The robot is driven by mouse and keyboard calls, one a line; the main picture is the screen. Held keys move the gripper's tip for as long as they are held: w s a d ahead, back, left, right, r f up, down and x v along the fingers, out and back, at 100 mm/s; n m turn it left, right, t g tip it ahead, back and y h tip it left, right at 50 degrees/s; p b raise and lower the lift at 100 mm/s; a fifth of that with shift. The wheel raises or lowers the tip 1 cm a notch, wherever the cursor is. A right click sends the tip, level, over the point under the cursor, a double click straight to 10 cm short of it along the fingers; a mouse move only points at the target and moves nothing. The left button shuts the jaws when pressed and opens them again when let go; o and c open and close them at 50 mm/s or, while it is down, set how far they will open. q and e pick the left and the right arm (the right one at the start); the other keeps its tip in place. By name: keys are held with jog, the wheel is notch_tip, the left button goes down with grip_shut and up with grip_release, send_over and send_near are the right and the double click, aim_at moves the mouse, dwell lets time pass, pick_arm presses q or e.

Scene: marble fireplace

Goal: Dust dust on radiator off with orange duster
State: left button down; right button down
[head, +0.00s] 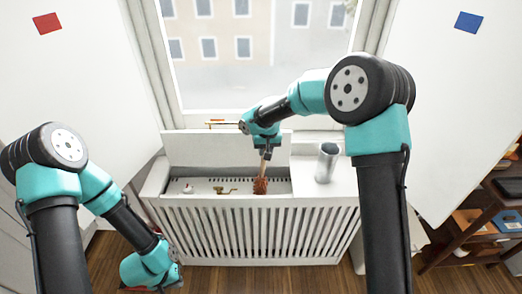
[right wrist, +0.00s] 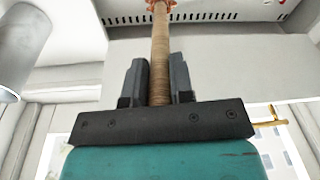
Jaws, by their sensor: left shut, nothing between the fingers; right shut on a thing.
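An orange-brown duster (head: 260,186) hangs head down from my right gripper (head: 265,154). Its head is over the open top of the white radiator cover (head: 250,222), near the slotted panel inside; I cannot tell whether it touches. In the right wrist view the gripper (right wrist: 158,85) is shut on the duster's wrapped handle (right wrist: 160,50), and only the lower edge of the orange head shows at the top. No dust can be made out clearly. My left gripper (head: 160,283) is low at the left, in front of the radiator cover, shut and empty, partly cut by the frame's edge.
A hinged lid (head: 215,148) stands raised behind the opening. A grey metal cylinder (head: 326,162) stands on the cover's right top; it also shows in the right wrist view (right wrist: 25,50). A dark shelf (head: 480,222) stands right.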

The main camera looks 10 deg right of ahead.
jog(key=shift+d, duration=0.15)
jog(key=shift+s+d+f, duration=0.1)
jog(key=shift+s+d, duration=0.05)
jog(key=shift+d, duration=0.55)
jog(key=shift+s+d, duration=0.1)
jog(key=shift+d, duration=0.65)
jog(key=shift+s+d, duration=0.2)
jog(key=shift+d, duration=1.3)
jog(key=shift+s+d, duration=0.15)
jog(key=shift+d, duration=0.55)
jog(key=shift+s+d, duration=0.1)
jog(key=shift+d, duration=0.55)
